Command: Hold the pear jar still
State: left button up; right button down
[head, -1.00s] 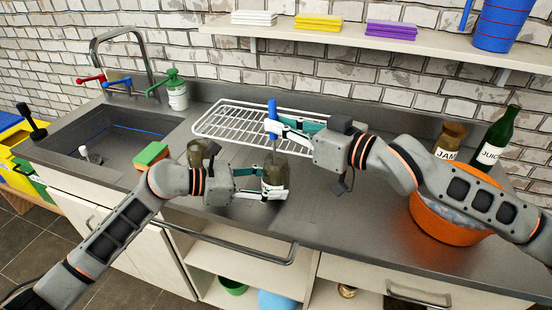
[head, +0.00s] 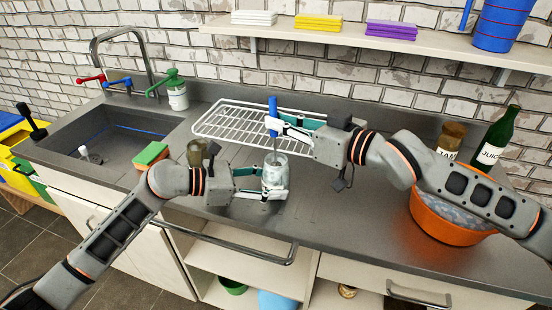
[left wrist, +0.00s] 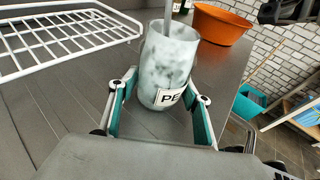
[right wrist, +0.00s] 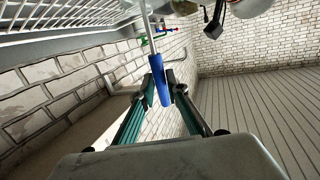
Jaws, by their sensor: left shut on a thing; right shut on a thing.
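The pear jar (head: 275,172) stands upright on the grey counter and looks whitish and cloudy, with patchy suds. In the left wrist view the jar (left wrist: 167,62) shows part of a label reading "PE". My left gripper (head: 268,184) is shut around the jar from the left, one finger on each side. My right gripper (head: 276,130) is above the jar, shut on the blue handle (head: 273,106) of a brush-like tool. Its thin shaft runs down into the jar. In the right wrist view the blue handle (right wrist: 162,82) sits between the fingers. The tool's lower end is hidden.
A white wire rack (head: 222,118) lies behind the jar. An orange basin (head: 440,232) with suds, a brown jar (head: 451,137) and a green juice bottle (head: 496,138) stand at right. Another jar (head: 196,152), a sponge (head: 151,153) and the sink (head: 110,140) are at left.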

notch_tip(320, 180, up, 15)
dwell(1.2)
dwell(0.4)
pick_arm(q)
jog(key=o, duration=0.6)
jog(key=shift+r, duration=0.15)
jog(key=shift+r, duration=0.6)
jog(key=o, duration=1.1)
